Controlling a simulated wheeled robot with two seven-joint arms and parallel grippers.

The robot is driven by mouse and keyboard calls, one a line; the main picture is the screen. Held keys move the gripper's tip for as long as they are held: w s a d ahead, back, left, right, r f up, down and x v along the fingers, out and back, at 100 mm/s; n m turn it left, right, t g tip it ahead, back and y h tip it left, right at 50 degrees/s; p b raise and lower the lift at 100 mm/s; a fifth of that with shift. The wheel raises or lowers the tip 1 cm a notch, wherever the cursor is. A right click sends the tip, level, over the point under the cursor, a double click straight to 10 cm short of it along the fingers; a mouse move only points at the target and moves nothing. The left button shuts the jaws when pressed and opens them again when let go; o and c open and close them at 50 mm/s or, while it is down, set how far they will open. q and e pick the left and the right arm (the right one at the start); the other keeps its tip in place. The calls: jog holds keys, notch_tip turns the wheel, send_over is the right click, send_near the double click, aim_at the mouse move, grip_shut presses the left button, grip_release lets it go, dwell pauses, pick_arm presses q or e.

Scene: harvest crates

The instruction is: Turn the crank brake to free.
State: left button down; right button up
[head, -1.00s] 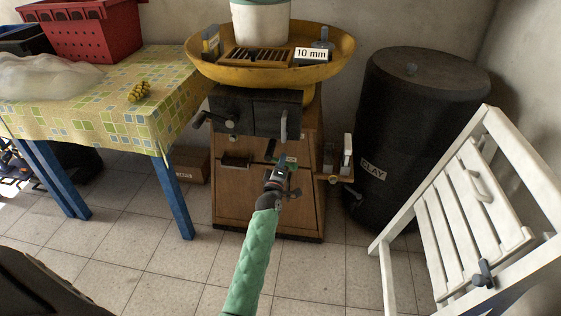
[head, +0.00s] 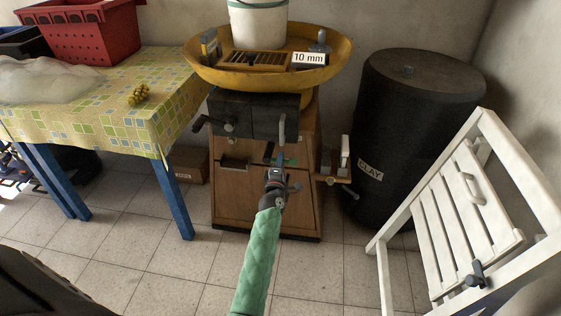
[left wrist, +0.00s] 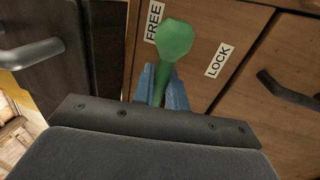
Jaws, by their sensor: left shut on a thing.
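The crank brake is a green lever with a rounded end (left wrist: 176,40) on the brown wooden cabinet front. In the left wrist view it stands between a FREE label (left wrist: 154,20) on the left and a LOCK label (left wrist: 218,60) on the right, with its end nearer FREE. My left gripper (left wrist: 162,85) has its blue fingers shut around the lever's stem. In the head view the left gripper (head: 277,164) is at the cabinet front, and a bit of green (head: 290,162) shows beside it. The lever's pivot is hidden. My right gripper is not in view.
The cabinet (head: 233,199) carries a wide yellow pan (head: 204,74) with a white bucket (head: 258,25). A crank handle (head: 229,127) and a grey upright handle (head: 282,128) are close above my gripper.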

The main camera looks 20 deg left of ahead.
pick_arm(q)
jog(key=shift+r, duration=0.1)
jog(key=c, duration=1.5)
grip_release()
jog(key=shift+v, duration=3.95)
jog(key=shift+a, duration=0.1)
